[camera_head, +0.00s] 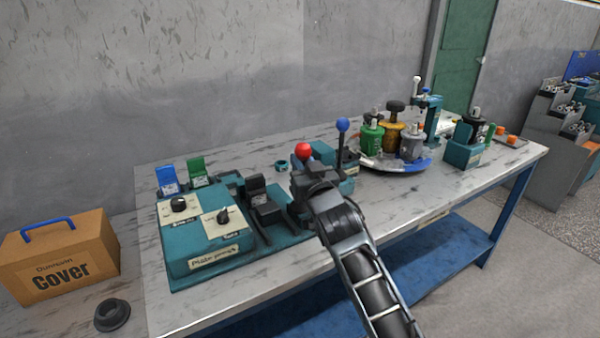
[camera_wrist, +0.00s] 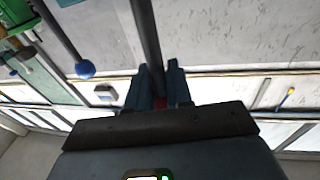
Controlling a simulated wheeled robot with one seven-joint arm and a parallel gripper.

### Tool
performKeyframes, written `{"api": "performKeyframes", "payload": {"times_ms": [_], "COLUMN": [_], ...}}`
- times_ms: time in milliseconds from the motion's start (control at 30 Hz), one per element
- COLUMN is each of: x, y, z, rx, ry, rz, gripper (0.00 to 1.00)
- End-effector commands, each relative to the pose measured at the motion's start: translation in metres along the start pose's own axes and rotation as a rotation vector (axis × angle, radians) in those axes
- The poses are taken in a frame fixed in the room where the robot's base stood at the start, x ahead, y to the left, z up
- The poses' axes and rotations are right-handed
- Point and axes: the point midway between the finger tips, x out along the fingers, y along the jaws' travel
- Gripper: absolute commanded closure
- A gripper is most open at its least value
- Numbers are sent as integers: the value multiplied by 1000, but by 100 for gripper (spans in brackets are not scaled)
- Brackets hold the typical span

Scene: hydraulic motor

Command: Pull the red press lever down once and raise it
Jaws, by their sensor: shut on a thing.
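The red press lever shows as a red ball knob (camera_head: 303,149) in the head view, raised above the teal press at the middle of the table. My gripper (camera_head: 307,168) is at this knob, and its dark body hides most of the lever below. In the wrist view the dark lever rod (camera_wrist: 147,45) runs from the top edge down between the two fingers of my gripper (camera_wrist: 159,88). A small patch of the red knob shows between the fingers, which are shut on it.
A blue-knobbed lever (camera_head: 342,125) stands close to the right, and its knob shows in the wrist view (camera_wrist: 85,69). A teal control box (camera_head: 208,262) sits left. A round tray (camera_head: 393,165) with several coloured parts is right. A cover box (camera_head: 62,258) is far left.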

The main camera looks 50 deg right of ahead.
Motion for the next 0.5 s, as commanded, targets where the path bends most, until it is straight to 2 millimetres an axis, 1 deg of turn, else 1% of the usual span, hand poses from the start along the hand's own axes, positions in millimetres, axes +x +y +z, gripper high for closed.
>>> {"api": "performKeyframes", "payload": {"times_ms": [33, 500], "x": [-4, -28], "y": [0, 5], "z": [10, 14], "rx": [2, 41], "ry": [21, 206], "rz": [-1, -1], "gripper": [100, 100]}}
